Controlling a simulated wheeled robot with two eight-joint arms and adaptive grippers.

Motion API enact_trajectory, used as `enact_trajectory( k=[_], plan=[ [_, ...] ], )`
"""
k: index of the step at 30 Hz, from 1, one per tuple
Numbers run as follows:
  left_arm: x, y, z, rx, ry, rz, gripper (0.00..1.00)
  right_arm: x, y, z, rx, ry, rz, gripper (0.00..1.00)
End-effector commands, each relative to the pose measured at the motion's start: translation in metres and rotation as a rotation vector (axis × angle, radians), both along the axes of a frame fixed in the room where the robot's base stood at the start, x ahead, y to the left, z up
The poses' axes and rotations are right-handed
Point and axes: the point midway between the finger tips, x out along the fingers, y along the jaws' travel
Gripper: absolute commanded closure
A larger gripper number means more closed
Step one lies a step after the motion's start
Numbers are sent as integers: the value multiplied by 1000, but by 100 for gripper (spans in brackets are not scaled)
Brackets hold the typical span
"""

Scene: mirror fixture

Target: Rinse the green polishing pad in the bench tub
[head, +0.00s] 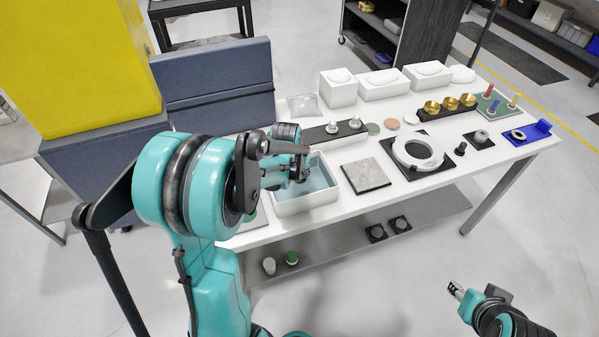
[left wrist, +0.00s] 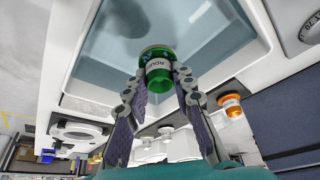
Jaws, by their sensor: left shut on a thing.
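The bench tub (head: 312,203) is a white open box with blue water in it, at the near left part of the bench. My left gripper (head: 301,177) is over the tub. In the left wrist view it is shut on the green polishing pad (left wrist: 158,74), a green round piece with a pale lettered label, held between the fingertips. The tub's water (left wrist: 115,75) is behind the pad; I cannot tell whether the pad touches it. The arm mostly hides the pad in the head view. My right gripper (head: 456,290) is low at the right, away from the bench; its jaw opening is unclear.
A grey square plate (head: 366,175) lies right of the tub, then a white ring fixture (head: 418,152). A dark tray (head: 333,131) with knobs is behind the tub. White boxes (head: 383,86) line the back edge. A blue-grey panel (head: 215,86) and yellow box (head: 75,65) stand at left.

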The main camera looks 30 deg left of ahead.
Motion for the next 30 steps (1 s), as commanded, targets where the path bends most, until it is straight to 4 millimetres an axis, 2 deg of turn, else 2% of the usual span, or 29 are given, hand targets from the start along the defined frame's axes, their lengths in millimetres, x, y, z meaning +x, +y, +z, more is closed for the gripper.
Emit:
enact_trajectory(
  k=[1,16,30],
  plan=[
    [0,0,7,0,0,0,100,0,0,6,0,0,0,60],
    [0,0,48,0,0,0,100,0,0,36,0,0,0,60],
    [0,0,50,0,0,0,100,0,0,37,0,0,0,60]
  ],
)
